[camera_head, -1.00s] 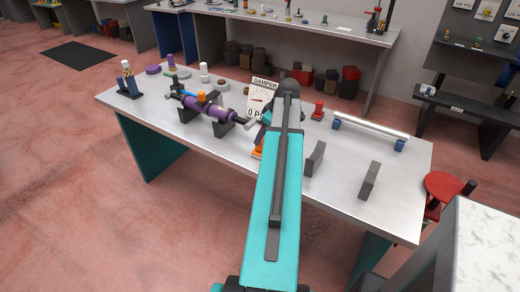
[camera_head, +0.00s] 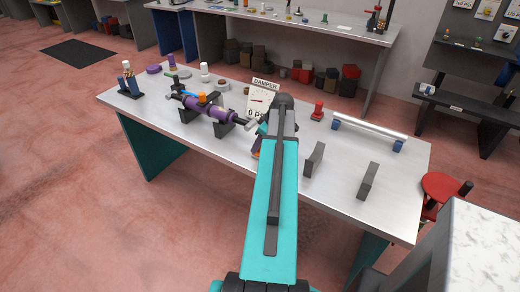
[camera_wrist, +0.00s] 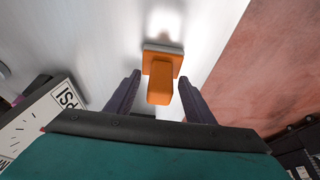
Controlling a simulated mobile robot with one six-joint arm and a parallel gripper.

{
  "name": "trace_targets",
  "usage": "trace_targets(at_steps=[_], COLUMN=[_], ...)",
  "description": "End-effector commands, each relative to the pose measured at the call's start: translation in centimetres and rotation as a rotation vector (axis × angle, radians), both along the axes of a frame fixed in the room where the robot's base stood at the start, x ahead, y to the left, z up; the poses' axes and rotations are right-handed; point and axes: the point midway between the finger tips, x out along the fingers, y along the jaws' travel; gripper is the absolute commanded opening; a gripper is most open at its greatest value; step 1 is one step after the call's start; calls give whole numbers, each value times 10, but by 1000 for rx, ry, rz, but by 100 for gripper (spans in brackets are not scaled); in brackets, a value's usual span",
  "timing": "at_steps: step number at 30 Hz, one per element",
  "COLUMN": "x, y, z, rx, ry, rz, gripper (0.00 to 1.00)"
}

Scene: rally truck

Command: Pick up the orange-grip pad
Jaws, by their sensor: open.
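The orange-grip pad (camera_wrist: 161,72) shows in the wrist view as an orange block on a wider orange base, standing on the silver bench top. My gripper (camera_wrist: 158,90) is open, with one dark finger on each side of the orange grip and a visible gap on both sides. In the head view my teal arm covers most of the pad and hides the gripper's fingers.
A damper gauge sign (camera_head: 261,98) stands close beside my gripper, with a purple damper (camera_head: 207,110) on supports to its left. Two grey upright plates (camera_head: 315,158) and a silver bar (camera_head: 369,130) on blue blocks are to the right. The bench's front edge is close.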

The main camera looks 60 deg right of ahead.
Motion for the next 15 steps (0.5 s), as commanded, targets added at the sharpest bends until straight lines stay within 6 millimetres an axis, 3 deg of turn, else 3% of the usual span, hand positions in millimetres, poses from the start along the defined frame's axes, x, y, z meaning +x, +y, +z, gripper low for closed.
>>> trace_targets(at_steps=[13,15], x=[0,0], y=[0,0], z=[0,0], rx=[0,0], ry=[0,0], rz=[-1,-1], gripper=[48,37])
